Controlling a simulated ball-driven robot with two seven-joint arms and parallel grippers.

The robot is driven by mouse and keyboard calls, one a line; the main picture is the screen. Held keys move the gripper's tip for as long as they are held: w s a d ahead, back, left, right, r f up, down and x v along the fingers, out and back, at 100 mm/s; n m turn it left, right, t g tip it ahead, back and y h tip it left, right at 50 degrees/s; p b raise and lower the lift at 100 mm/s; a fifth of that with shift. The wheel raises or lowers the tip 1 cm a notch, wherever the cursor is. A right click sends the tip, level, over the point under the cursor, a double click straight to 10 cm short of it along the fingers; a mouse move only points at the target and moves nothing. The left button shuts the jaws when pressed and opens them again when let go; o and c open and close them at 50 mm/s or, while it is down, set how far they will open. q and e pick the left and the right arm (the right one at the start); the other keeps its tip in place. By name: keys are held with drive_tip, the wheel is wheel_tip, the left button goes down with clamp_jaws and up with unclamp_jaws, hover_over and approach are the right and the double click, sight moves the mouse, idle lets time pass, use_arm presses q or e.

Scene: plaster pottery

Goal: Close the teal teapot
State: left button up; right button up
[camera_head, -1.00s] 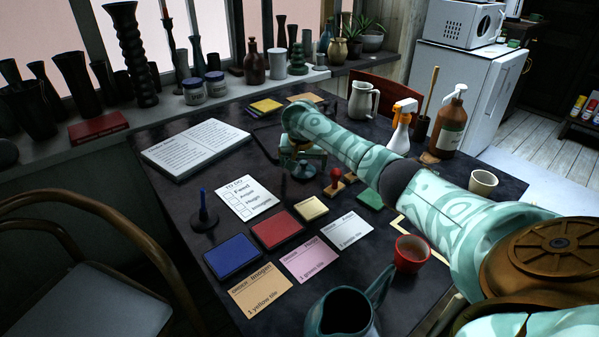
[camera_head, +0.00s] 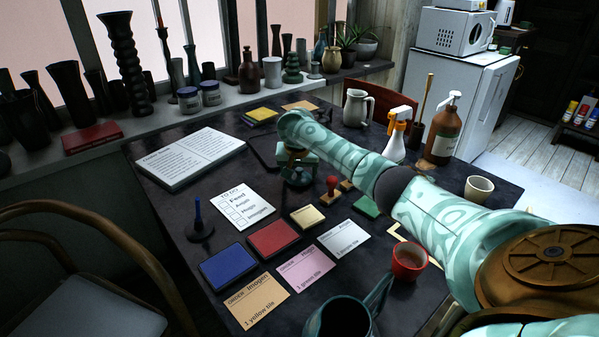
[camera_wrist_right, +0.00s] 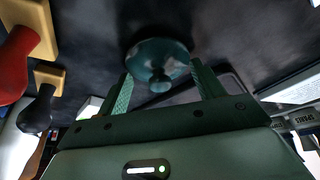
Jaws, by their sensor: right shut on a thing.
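The teal teapot (camera_head: 312,323) stands at the near edge of the table in the head view, cut off by the bottom of the picture. Its round mouth is open and dark inside, and its handle points to the upper right. My right gripper (camera_head: 297,174) is at the table's middle, well beyond the teapot, pointing down and partly hidden by its own arm. In the right wrist view, a round teal lid with a small knob (camera_wrist_right: 160,68) sits between the fingers of my right gripper (camera_wrist_right: 160,80), which is shut on it. My left gripper is not in view.
A red-handled stamp (camera_head: 332,184) stands just right of my right gripper. A red cup (camera_head: 409,262) is near the teapot. Ink pads, cards and a dark stand (camera_head: 199,222) lie to the left. A spray bottle (camera_head: 396,137) and a brown pump bottle (camera_head: 443,130) stand behind my arm.

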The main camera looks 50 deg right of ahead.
sight(301, 170)
drive_tip(key=r+p, duration=0.2)
drive_tip(key=r, duration=0.1)
drive_tip(key=r+p, duration=0.1)
drive_tip(key=shift+s+r, duration=0.4)
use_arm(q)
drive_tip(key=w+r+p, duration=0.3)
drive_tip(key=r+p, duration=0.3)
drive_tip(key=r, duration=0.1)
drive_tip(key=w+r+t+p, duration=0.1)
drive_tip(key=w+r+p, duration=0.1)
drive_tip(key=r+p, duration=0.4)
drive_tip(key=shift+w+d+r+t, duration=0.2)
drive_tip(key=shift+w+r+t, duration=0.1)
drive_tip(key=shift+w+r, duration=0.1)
use_arm(e)
drive_tip(key=s+d+r, duration=0.1)
drive_tip(key=s+r, duration=0.7)
drive_tip(key=s, duration=0.5)
drive_tip(key=shift+d, duration=0.35)
drive_tip(key=shift+f, duration=0.1)
